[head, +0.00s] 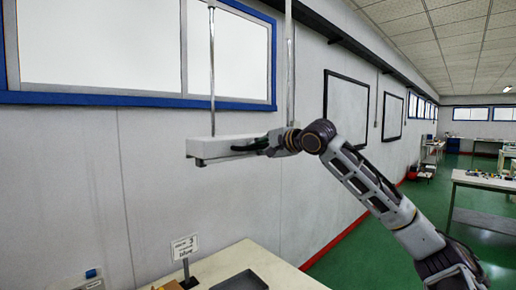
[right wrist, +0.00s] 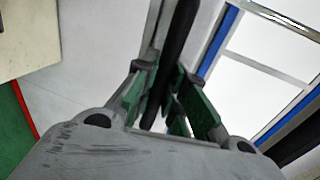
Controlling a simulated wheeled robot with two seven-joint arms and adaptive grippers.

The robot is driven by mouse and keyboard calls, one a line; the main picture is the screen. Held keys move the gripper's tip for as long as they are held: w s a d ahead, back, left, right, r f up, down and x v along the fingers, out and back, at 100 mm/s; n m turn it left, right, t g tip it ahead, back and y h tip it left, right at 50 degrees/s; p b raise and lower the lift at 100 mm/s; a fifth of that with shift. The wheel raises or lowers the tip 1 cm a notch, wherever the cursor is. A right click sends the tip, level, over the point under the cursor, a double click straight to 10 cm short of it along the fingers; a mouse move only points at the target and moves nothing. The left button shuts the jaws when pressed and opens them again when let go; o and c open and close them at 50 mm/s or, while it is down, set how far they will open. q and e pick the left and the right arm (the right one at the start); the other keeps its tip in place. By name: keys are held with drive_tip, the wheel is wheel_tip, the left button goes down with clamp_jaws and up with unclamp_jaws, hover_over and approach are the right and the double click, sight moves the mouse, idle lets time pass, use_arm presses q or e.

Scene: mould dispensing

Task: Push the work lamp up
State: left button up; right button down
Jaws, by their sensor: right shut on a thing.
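The work lamp (head: 222,146) is a long white bar-shaped fixture that hangs level on two thin vertical rods in front of the wall, below the window. My right gripper (head: 268,146) is at the lamp's right front side, with its arm reaching up from the lower right. In the right wrist view its green-padded fingers (right wrist: 164,98) are shut on a dark bar (right wrist: 178,48), the lamp's handle. The handle is partly hidden by the fingers. My left gripper is not in view.
Below the lamp is a table (head: 262,262) with a dark tray (head: 240,281) and a small sign on a stand (head: 185,246). A blue-framed window (head: 100,45) is behind the rods. The space between lamp and table is clear.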

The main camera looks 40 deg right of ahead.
drive_tip(key=shift+s+d+r, duration=0.1)
drive_tip(key=shift+d+r, duration=0.05)
drive_tip(key=shift+r, duration=0.35)
drive_tip(key=c, duration=1.9)
unclamp_jaws()
drive_tip(key=o, duration=0.4)
drive_tip(key=shift+o, duration=0.2)
drive_tip(key=shift+f, duration=0.15)
drive_tip(key=shift+f, duration=0.2)
drive_tip(key=shift+s, duration=0.2)
drive_tip(key=shift+s+r, duration=0.1)
drive_tip(key=shift+s, duration=0.2)
drive_tip(key=shift+v, duration=1.15)
drive_tip(key=v, duration=0.8)
drive_tip(key=shift+s+r, duration=0.2)
drive_tip(key=shift+s, duration=0.15)
